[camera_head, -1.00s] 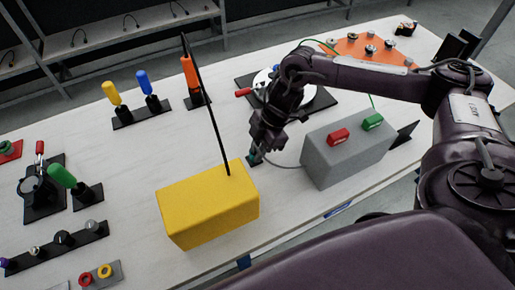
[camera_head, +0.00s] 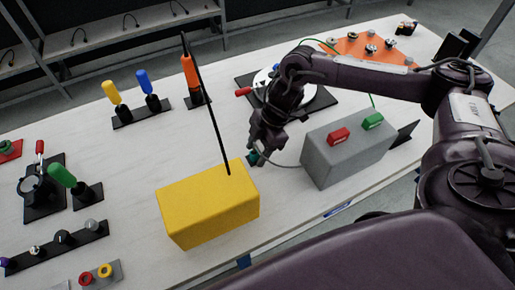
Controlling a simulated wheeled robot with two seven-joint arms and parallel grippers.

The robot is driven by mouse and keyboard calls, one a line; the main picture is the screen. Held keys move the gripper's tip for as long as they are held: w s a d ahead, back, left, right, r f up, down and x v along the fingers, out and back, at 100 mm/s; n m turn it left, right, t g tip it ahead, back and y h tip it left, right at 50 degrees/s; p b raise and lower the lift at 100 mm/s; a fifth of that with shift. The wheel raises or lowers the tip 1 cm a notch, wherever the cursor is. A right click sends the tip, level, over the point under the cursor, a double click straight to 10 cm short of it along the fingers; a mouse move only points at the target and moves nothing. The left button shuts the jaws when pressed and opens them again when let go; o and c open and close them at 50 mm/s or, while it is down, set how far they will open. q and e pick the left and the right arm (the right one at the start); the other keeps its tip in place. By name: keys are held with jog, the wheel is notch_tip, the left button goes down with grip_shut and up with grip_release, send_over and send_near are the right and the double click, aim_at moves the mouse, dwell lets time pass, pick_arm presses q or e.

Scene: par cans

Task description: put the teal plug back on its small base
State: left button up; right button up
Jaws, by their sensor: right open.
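The teal plug (camera_head: 254,158) is small and sits low near the table's front, just right of the yellow block. A grey cable runs from near it to the grey box. My right gripper (camera_head: 265,150) is open, pointing down just above and around the plug's upper part. The fingers and the plug overlap in view, so I cannot tell whether they touch. The small dark base is mostly hidden under the plug and gripper, so I cannot tell how the plug is seated. My left gripper is not in view.
The yellow block (camera_head: 208,207) with a tall black rod (camera_head: 207,105) stands close left of the gripper. The grey box (camera_head: 345,155) with red and green tops is close right. Colored handles (camera_head: 133,100) stand farther back. White table between them is clear.

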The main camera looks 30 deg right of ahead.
jog(key=shift+r, duration=0.1)
jog(key=v, duration=0.7)
jog(key=shift+d+r, duration=0.2)
jog(key=shift+r, duration=0.05)
